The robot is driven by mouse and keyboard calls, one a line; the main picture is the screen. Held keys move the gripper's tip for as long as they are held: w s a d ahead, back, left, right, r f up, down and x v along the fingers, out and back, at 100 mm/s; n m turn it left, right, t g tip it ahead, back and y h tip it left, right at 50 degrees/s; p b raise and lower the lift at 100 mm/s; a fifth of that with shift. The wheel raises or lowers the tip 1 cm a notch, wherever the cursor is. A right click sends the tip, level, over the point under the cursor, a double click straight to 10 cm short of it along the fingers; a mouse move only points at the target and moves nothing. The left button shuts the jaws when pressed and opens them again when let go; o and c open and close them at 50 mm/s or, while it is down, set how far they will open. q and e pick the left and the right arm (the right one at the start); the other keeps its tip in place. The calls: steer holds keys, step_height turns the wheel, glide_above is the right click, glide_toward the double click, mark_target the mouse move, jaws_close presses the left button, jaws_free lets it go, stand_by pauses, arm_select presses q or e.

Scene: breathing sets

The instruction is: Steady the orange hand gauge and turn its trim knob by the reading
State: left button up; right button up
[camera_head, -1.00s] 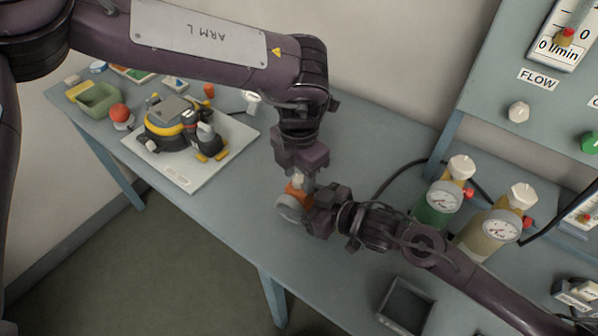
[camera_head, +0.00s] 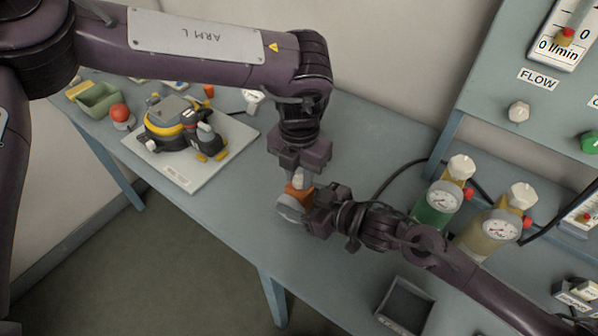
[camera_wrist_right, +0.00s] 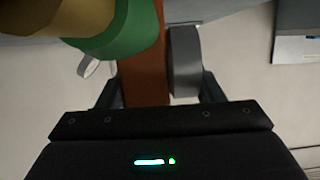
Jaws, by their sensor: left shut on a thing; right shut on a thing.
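The orange hand gauge (camera_head: 300,190) is above the front part of the bench, with its round grey face (camera_head: 290,208) turned to the lower left. My left gripper (camera_head: 299,174) comes down from above and is shut on the pale piece at the gauge's top, apparently the trim knob. My right gripper (camera_head: 312,205) reaches in from the right and is shut on the orange body. In the right wrist view the orange body (camera_wrist_right: 143,70) stands between the fingers, beside a grey disc (camera_wrist_right: 185,62). The reading cannot be made out.
A white board (camera_head: 185,182) with a black and yellow device lies left on the bench. A green cylinder (camera_head: 435,208) and a tan cylinder (camera_head: 487,232) stand right, near the panel. An open grey tray (camera_head: 405,305) is at the front right.

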mark_target(299, 178)
arm_select(q)
steer(key=n, duration=0.4)
steer(key=shift+n, duration=0.4)
steer(key=n, duration=0.5)
steer(key=shift+w, duration=0.1)
steer(key=n, duration=0.9)
steer(key=shift+n, duration=0.4)
steer(key=shift+a, duration=0.1)
steer(key=o, duration=1)
step_height(299, 178, up, 12)
